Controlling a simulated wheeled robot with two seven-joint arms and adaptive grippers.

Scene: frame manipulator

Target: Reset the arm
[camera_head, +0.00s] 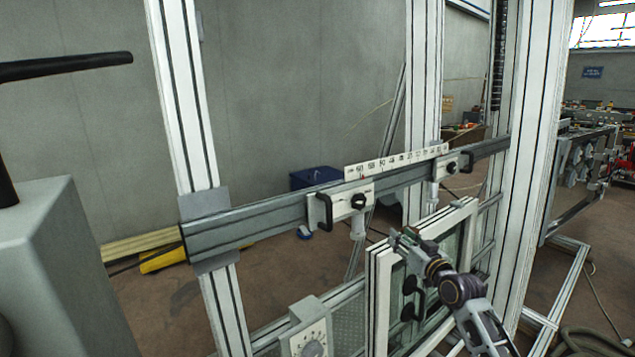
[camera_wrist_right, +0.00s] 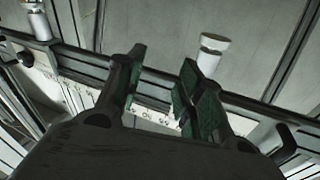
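My right arm (camera_head: 478,318) comes in from the lower right. Its gripper (camera_head: 402,240) is in front of the white-framed panel (camera_head: 378,300), below the horizontal rail (camera_head: 270,217). In the right wrist view the two green-padded fingers (camera_wrist_right: 160,85) stand apart with nothing between them. Behind them are the rail (camera_wrist_right: 72,64) and a white cylinder (camera_wrist_right: 211,52); I cannot tell the exact distance to them. My left gripper is not in view.
The rail carries a ruler (camera_head: 395,161) and two clamps with black knobs (camera_head: 358,201), (camera_head: 452,167). Upright aluminium posts (camera_head: 190,100), (camera_head: 535,150) stand at both sides. A dial box (camera_head: 309,338) is low in front. A grey box (camera_head: 60,270) stands at left.

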